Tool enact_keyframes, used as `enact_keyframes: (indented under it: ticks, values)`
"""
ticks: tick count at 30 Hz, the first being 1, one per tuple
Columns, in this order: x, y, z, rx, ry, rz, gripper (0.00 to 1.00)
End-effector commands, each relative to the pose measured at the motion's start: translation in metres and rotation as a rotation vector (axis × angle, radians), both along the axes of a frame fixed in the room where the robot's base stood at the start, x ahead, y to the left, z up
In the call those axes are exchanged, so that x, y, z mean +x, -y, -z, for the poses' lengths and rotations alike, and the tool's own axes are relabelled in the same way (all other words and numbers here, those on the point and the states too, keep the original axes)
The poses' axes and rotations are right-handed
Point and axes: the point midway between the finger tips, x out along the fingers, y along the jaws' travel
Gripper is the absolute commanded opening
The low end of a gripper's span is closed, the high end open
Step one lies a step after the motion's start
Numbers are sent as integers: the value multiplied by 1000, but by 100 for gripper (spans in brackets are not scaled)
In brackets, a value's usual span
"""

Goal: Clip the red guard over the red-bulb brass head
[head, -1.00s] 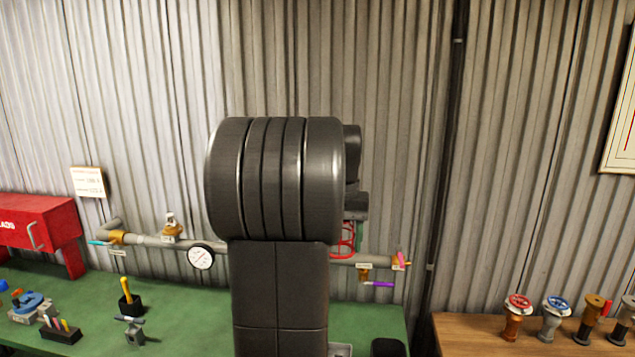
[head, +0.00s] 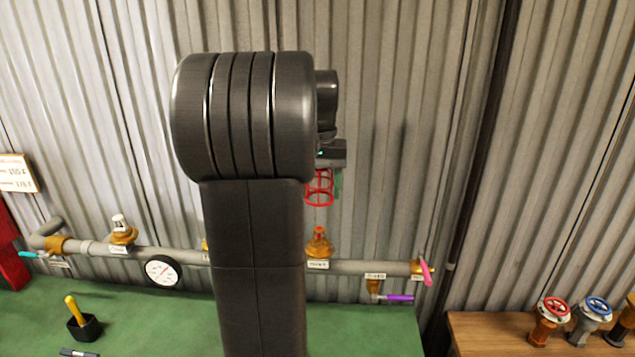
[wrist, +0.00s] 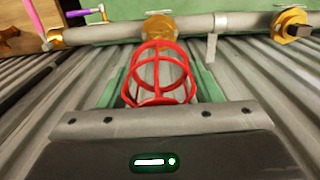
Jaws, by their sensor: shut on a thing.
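My gripper (wrist: 162,88) is shut on the red guard (wrist: 158,72), an open wire cage, with green finger pads at its sides. In the head view the guard (head: 319,188) hangs below my wrist, against the corrugated wall. A brass head (head: 319,243) stands upright on the grey pipe, below the guard in the picture and apart from it. Its top looks orange-red, but the bulb is too small to make out. In the wrist view a brass fitting (wrist: 158,27) shows beyond the guard, partly covered by it.
The grey pipe (head: 350,267) runs along the wall with a gauge (head: 163,270), another brass head (head: 122,231) and a purple-handled valve (head: 397,297). A pink lever (head: 426,272) is at its right end. My arm hides the pipe's middle. Air above the pipe is clear.

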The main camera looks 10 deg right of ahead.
Motion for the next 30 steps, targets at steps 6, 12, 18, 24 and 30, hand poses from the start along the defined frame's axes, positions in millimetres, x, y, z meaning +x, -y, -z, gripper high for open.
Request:
enact_keyframes:
  ticks: [6, 12, 18, 24, 30]
  values:
    - [0, 0, 0, 0, 0, 0, 36]
    - [-1, 0, 7, 0, -1, 0, 36]
    - [-1, 0, 23, 1, -2, 0, 36]
    - [-1, 0, 43, 0, -1, 0, 36]
    - [-1, 0, 55, 0, 0, 0, 36]
